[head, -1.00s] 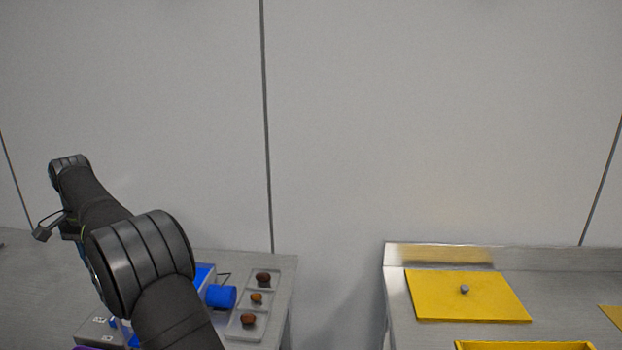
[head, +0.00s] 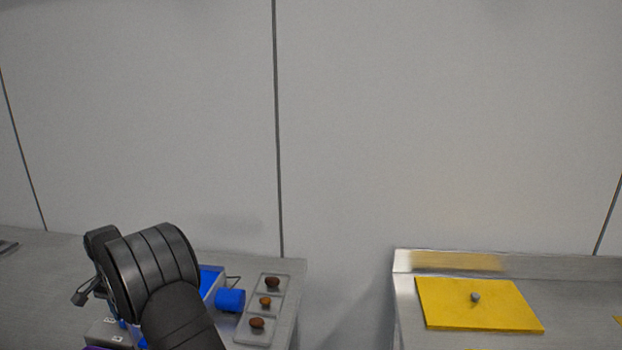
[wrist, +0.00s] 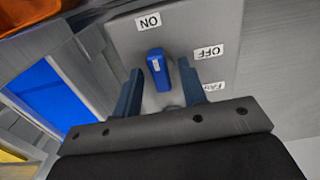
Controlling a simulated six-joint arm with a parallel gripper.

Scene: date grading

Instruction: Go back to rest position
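My gripper (wrist: 160,67) is open in the wrist view, with one dark blue finger on each side of a blue switch lever (wrist: 157,72). Gaps show between the fingers and the lever; how far it lies beyond the tips is hard to tell. The lever sits on a grey panel (wrist: 120,38) with labels ON, OFF and a third, partly legible one. Its upper end tilts slightly toward the ON label (wrist: 148,21). In the head view my arm is at the lower left, and the gripper is hidden behind it.
In the head view, a clear tray (head: 257,337) with three brown dates and a blue cylinder (head: 230,299) lie right of my arm. A gap separates this table from the right counter, where a yellow board (head: 450,305) bears a small grey knob. A wall stands behind.

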